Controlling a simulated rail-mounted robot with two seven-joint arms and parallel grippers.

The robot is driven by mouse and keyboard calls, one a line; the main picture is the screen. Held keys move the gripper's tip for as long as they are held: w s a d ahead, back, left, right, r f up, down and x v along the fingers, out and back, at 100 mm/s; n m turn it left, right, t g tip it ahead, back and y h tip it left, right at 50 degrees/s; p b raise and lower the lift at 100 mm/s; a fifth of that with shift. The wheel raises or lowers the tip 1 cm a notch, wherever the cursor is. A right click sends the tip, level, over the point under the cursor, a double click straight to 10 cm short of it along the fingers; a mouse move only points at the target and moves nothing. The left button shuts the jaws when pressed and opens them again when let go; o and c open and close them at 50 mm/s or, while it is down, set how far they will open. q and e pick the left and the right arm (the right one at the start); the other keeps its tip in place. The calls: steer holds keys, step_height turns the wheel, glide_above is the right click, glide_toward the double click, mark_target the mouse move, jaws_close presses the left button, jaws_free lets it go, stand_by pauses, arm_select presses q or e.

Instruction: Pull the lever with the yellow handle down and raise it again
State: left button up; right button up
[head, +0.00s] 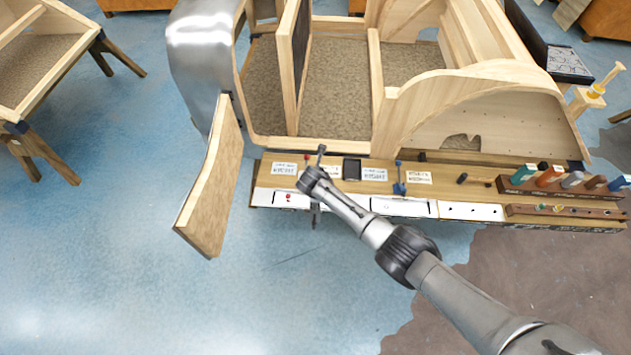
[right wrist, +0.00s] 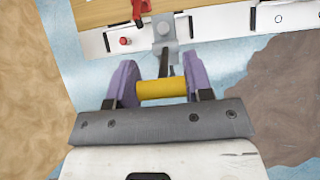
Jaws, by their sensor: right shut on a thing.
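The lever's yellow handle (right wrist: 162,89) lies level between the two purple fingers of my right gripper (right wrist: 161,84) in the right wrist view. The gripper is shut on it. A short dark lever arm (right wrist: 165,65) runs from the handle up to a grey bracket (right wrist: 165,38) on the panel's white front edge. In the head view my right gripper (head: 317,185) is at the front edge of the wooden panel (head: 262,180), and I cannot make out the yellow handle there. My left gripper is not in view.
A red knob (head: 289,197) sits left of the gripper, a blue lever (head: 400,187) to its right. Colored pegs (head: 550,176) stand in a rack farther right. The floor before the panel is free at left.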

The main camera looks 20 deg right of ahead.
steer(key=shift+d+f, duration=0.15)
steer(key=shift+d, duration=0.05)
steer(key=o, duration=1.3)
steer(key=shift+a, duration=0.1)
steer(key=shift+s+a+r+p, duration=0.1)
steer(key=shift+s+r+p, duration=0.1)
steer(key=shift+r, duration=0.15)
steer(key=shift+s+r+p, duration=0.1)
steer(key=shift+r+p, duration=0.1)
steer(key=shift+r, duration=0.1)
steer(key=p+v, duration=0.1)
steer(key=v, duration=1.1)
steer(key=shift+s+a+r+p, duration=0.15)
steer(key=shift+p, duration=0.2)
